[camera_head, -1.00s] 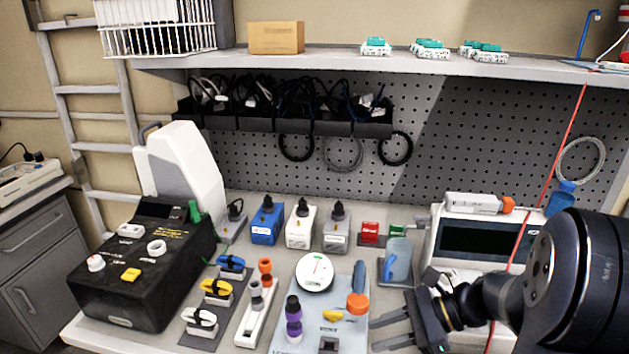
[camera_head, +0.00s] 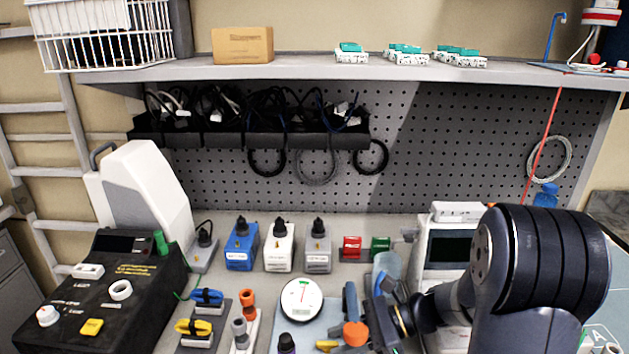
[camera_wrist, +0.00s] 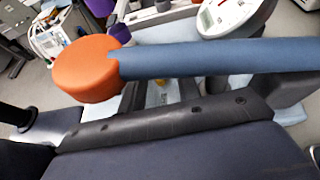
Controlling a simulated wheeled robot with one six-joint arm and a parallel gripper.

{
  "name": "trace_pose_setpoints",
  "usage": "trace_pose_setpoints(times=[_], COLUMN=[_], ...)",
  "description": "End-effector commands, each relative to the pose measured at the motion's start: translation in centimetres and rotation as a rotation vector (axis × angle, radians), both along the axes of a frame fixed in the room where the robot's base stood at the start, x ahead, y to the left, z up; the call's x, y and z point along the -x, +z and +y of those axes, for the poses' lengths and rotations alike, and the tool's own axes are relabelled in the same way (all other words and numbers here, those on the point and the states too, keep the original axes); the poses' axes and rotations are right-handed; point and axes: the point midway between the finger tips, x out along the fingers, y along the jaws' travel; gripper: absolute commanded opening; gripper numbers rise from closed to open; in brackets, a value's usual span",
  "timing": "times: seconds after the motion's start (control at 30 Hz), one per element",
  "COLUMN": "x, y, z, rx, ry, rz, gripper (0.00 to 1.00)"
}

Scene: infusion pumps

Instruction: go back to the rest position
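My gripper (camera_head: 372,318) is at the lower middle right of the head view, just right of a blue-handled tool with an orange end (camera_head: 355,334). The tool lies at the right side of the pale blue board with the round white dial (camera_head: 302,299). In the wrist view the blue handle (camera_wrist: 215,59) crosses the picture, with its orange end (camera_wrist: 88,68) at the left. Two dark fingers (camera_wrist: 160,95) show partly behind the handle with a gap between them. Whether they touch the tool is hidden.
A black box (camera_head: 125,285) stands at the left. Blue, white and grey blocks (camera_head: 279,247) stand at the back, with red and green ones to their right. A white device (camera_head: 447,246) is behind my arm. A shelf (camera_head: 300,68) runs above.

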Motion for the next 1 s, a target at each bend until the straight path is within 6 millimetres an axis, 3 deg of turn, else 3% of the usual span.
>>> trace_pose_setpoints(times=[0.3,0.5,1.0], x=[0.4,0.3,0.1], y=[-0.1,0.4,0.6], z=[-0.1,-1.1,-1.4], rx=[0.000,0.000,-0.002], ry=[-0.103,-0.099,-0.106], rz=[0.001,-0.001,-0.008], gripper=[0.32,0.32,0.32])
